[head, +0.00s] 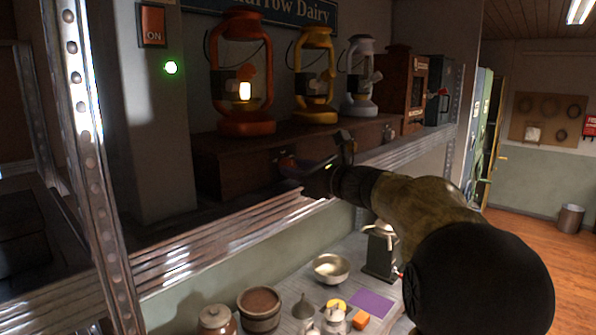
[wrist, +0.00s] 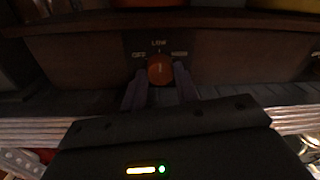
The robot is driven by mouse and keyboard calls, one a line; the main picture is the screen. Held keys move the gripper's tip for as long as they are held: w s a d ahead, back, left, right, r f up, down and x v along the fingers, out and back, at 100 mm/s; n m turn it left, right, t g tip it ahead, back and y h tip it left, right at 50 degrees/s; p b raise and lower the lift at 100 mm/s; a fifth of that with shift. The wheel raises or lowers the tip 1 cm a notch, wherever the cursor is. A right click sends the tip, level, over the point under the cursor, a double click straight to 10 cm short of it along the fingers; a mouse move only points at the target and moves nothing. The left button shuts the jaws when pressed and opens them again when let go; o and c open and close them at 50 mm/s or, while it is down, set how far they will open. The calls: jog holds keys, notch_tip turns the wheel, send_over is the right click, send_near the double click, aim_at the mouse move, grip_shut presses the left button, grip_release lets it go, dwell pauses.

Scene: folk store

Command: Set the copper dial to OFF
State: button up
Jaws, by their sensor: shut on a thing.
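The copper dial (wrist: 160,69) is a round orange-brown knob on the front of the dark wooden base (wrist: 85,62). The label OFF is to its left, LOW is above it, and a third label to its right is too blurred to read. The mark on the dial stands about upright, toward LOW. My gripper (wrist: 161,76) has one finger on each side of the dial and is shut on it. In the head view my gripper (head: 310,178) reaches the base's front, mostly covering the dial (head: 287,162).
On the base stand an orange lantern (head: 246,122) with a lit glow, a yellow lantern (head: 315,115) and a grey lantern (head: 361,105). A metal shelf edge (head: 215,232) runs below. A post (head: 83,130) stands left. Bowls and jars sit on the lower counter (head: 280,275).

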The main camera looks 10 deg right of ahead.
jog(key=shift+f+n+b, duration=0.2)
jog(key=shift+n+b, duration=0.1)
jog(key=shift+b, duration=0.35)
jog(key=n+b, duration=0.1)
jog(key=b, duration=0.2)
jog(key=shift+f+n, duration=0.15)
jog(key=shift+n, duration=0.25)
jog(key=n+b, duration=0.3)
jog(key=b, duration=0.2)
jog(key=n+b, duration=0.3)
jog(key=b, duration=0.1)
jog(key=shift+n, duration=0.4)
jog(key=shift+r+n+y+b, duration=0.2)
jog(key=shift+n+y+b, duration=0.2)
jog(key=shift+n+b, duration=0.9)
jog(key=o, duration=1)
